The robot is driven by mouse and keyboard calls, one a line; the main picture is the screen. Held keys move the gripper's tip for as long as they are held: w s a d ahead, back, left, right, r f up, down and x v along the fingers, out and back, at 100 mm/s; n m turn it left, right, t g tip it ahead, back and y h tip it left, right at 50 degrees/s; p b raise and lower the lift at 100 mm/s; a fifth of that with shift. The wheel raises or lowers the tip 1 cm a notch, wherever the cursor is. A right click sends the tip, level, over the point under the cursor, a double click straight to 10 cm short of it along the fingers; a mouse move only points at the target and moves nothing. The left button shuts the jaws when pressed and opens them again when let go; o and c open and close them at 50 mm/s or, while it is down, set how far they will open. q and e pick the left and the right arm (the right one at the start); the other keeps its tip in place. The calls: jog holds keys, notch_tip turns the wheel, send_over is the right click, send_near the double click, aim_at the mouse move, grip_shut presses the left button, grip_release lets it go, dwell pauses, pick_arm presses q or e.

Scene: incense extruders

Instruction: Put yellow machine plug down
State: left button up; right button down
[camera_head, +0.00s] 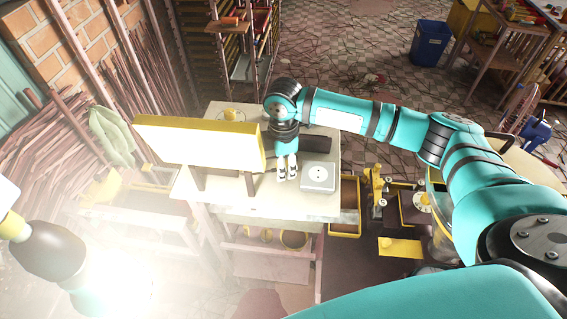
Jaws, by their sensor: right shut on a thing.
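My right gripper (287,172) reaches down over the pale table (240,205), just left of a grey-white socket box (319,180). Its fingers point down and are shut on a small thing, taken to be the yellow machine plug. The fingers hide it, so its shape and colour cannot be made out. I cannot tell whether it touches the tabletop. The socket box has a round socket on top and sits apart from the fingertips.
A long yellow-and-white panel (195,143) stands on supports at the table's left, close to the gripper. A dark block (314,146) lies behind the socket box. A round yellow thing (231,114) is at the back. Yellow machine parts (400,246) stand right of the table.

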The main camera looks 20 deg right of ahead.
jog(key=shift+f, duration=0.45)
jog(key=c, duration=0.9)
grip_release()
notch_tip(320, 180, up, 13)
jog(key=b, duration=0.4)
